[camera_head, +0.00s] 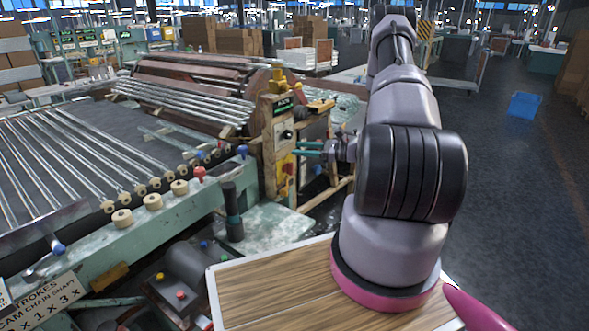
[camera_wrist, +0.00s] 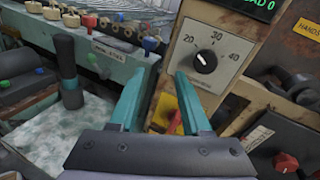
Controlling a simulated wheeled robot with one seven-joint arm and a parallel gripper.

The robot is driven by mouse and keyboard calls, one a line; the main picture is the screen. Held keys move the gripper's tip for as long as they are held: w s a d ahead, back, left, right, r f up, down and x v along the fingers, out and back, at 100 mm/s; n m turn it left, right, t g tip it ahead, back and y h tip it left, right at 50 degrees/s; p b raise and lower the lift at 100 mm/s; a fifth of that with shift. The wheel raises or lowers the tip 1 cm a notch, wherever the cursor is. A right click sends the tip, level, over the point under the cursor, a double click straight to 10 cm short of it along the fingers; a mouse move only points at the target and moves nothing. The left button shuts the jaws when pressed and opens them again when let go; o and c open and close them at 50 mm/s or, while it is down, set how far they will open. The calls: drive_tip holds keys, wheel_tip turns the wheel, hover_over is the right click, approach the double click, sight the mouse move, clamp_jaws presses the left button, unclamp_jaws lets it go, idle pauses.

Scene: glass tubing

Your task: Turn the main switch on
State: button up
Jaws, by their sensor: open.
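A red rotary handle on a yellow plate, likely the main switch (camera_head: 287,169), is on the front of the tan control post. In the wrist view this switch (camera_wrist: 174,123) shows between my fingers, partly hidden by the right finger. I cannot tell its exact setting. My gripper (camera_head: 308,148) is open and empty, its teal fingers pointing at the post. In the wrist view the fingertips of my gripper (camera_wrist: 160,73) are spread apart in front of the post. I cannot tell whether a finger touches it.
A black dial (camera_wrist: 206,62) on a white numbered plate sits above the yellow plate, under a green-lit display (camera_head: 283,104). A black-topped upright lever (camera_head: 232,210) stands left on the green machine bed. Glass tubes (camera_head: 75,150) lie further left. Open floor is at right.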

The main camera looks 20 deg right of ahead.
sight(289, 169)
drive_tip(key=s+d+f+m+t+h, duration=0.1)
drive_tip(key=d+f+m+t+h, duration=0.4)
drive_tip(key=f, duration=0.7)
drive_tip(key=w+a+y, duration=0.1)
drive_tip(key=w+a, duration=0.4)
drive_tip(key=w, duration=0.3)
drive_tip(key=shift+w+m+g, duration=0.3)
drive_tip(key=shift+w+m, duration=0.1)
drive_tip(key=shift+r, duration=0.1)
clamp_jaws()
